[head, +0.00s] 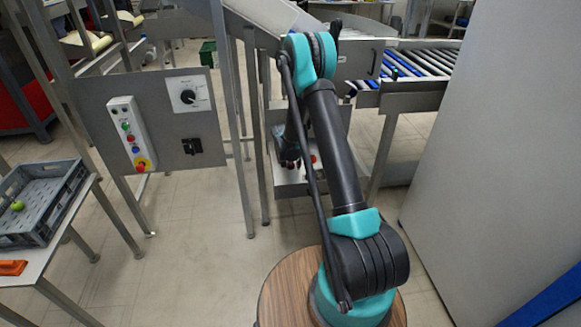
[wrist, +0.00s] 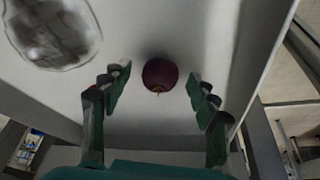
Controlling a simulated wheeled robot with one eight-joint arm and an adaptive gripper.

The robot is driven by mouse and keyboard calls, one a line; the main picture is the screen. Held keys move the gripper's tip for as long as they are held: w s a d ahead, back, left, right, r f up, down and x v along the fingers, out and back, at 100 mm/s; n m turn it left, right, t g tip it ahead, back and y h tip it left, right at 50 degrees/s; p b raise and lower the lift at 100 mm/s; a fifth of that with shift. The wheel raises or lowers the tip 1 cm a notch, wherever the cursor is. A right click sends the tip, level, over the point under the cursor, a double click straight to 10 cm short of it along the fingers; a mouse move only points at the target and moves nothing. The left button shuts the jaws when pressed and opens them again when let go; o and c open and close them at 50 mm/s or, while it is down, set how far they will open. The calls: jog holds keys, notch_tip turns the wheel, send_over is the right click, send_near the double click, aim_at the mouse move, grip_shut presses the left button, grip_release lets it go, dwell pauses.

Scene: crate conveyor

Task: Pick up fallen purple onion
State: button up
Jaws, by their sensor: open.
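The purple onion (wrist: 160,74) is dark, round and whole, with a small yellowish tip, in the middle of the wrist view. It lies on a pale, flat surface (wrist: 200,35). My gripper (wrist: 157,86) is open, with one finger to the left of the onion and one to the right. There is a visible gap on both sides in the picture; I cannot tell its exact height above the surface. In the head view my gripper (head: 288,156) is partly hidden by my arm, low beneath the conveyor. A small red spot shows beside it there, too small to identify.
A metal tray-like shelf (head: 300,183) and frame legs surround my gripper. A roller conveyor (head: 420,64) stands behind. A control panel (head: 155,120) is left, a white wall (head: 500,150) right. A grey crate (head: 75,190) holds a green fruit (head: 17,205). A blurred grey oval (wrist: 52,30) shows upper left.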

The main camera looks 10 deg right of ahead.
jog(key=shift+c, duration=0.3)
jog(key=c, duration=1.1)
jog(key=shift+r, duration=0.15)
